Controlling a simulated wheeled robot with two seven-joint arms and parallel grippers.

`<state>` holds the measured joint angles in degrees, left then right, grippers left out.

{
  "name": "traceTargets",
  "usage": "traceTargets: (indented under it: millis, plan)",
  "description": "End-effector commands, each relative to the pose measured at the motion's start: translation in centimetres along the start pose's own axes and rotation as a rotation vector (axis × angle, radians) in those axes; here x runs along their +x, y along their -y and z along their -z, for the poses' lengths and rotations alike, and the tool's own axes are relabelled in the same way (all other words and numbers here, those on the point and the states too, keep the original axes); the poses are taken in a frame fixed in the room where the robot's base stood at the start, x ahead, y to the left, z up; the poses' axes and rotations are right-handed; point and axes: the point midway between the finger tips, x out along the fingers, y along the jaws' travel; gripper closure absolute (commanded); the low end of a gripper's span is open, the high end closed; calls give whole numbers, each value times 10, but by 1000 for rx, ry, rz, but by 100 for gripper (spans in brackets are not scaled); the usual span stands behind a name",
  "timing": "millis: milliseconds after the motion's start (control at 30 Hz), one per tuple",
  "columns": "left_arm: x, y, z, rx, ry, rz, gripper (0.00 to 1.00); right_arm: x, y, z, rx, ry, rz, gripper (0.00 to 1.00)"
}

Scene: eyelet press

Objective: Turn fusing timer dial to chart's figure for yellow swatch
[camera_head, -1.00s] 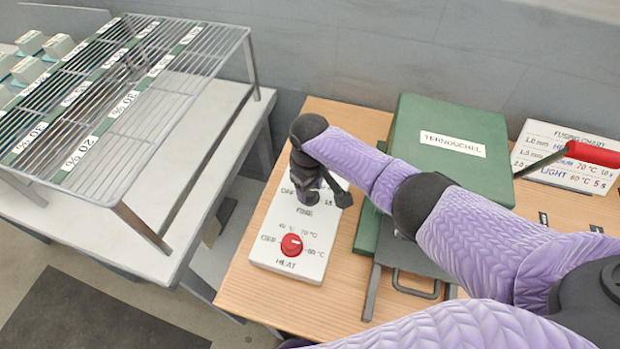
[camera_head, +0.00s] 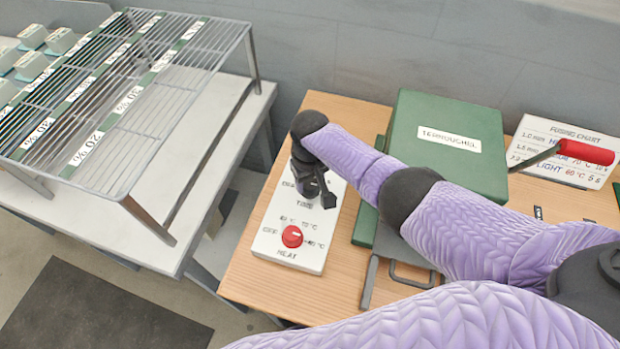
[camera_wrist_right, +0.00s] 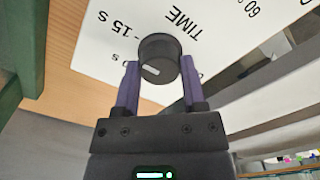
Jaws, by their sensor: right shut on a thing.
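The white control panel (camera_head: 268,237) lies on the wooden table and carries two dials. The black timer dial (camera_wrist_right: 158,58) is by the word TIME, and its white pointer mark faces down and left in the right wrist view. My right gripper (camera_wrist_right: 159,78) is shut on the timer dial, one finger on each side. In the head view my right gripper (camera_head: 312,188) and arm hide most of that dial. The red heat dial (camera_head: 292,236) is below it. The fusing chart (camera_head: 590,172) stands at the right, partly covered by a red handle. My left gripper is not in view.
A green press (camera_head: 475,170) with a lettered label stands right of the panel, its red-handled lever (camera_head: 585,152) reaching across the chart. A wire rack (camera_head: 185,100) stands on the grey table at left. Bare wood (camera_head: 335,290) shows in front of the panel.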

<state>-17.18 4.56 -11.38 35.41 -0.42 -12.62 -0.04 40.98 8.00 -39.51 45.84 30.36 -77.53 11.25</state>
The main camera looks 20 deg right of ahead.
Motion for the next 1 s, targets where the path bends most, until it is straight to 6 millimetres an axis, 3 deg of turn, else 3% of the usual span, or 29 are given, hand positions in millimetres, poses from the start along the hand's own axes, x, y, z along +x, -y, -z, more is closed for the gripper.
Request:
traceTargets:
  millis: [100,133,300,567,667,800,1000]
  plan:
    - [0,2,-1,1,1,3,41,-1,0,1,1,-3,1,100]
    - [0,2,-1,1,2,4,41,-1,0,1,1,-3,1,43]
    - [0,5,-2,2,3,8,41,-1,0,1,0,-2,0,12]
    - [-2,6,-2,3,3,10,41,-2,0,0,-1,-1,0,12]
    - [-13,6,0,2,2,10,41,-20,0,1,-2,-3,1,12]
    - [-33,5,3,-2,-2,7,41,-59,0,1,-1,-6,1,12]
    - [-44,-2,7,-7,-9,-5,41,-94,0,1,-1,-4,1,12]
